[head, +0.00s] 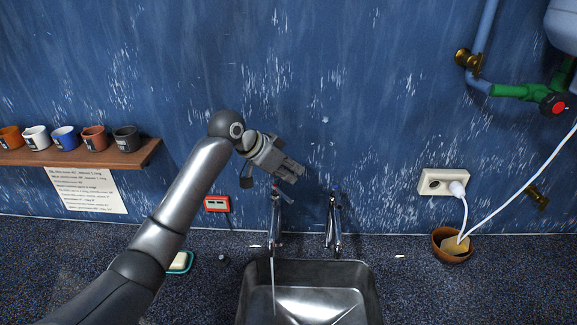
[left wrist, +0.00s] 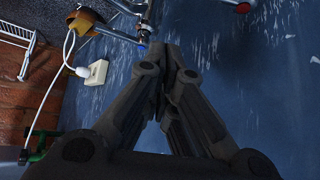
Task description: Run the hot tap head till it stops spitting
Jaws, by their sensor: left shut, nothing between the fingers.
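The hot tap (head: 275,222), the left one with a red mark on its head, stands behind the sink (head: 376,295). A thin stream of water (head: 272,278) falls from its spout into the basin. The cold tap (head: 334,220), with a blue mark, stands to its right. My left gripper (head: 296,175) is shut and empty, just above the hot tap's head in the picture; I cannot tell whether it touches it. In the left wrist view the shut fingers (left wrist: 170,55) point up the frame, with a blue-marked head (left wrist: 143,37) near their tips. My right gripper is not in view.
A shelf (head: 148,152) with several mugs is on the left wall. A soap dish (head: 186,265) is left of the sink, partly behind my arm. A socket (head: 432,183) with a white cable and a brown pot (head: 439,245) are at the right. Pipes (head: 484,85) run upper right.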

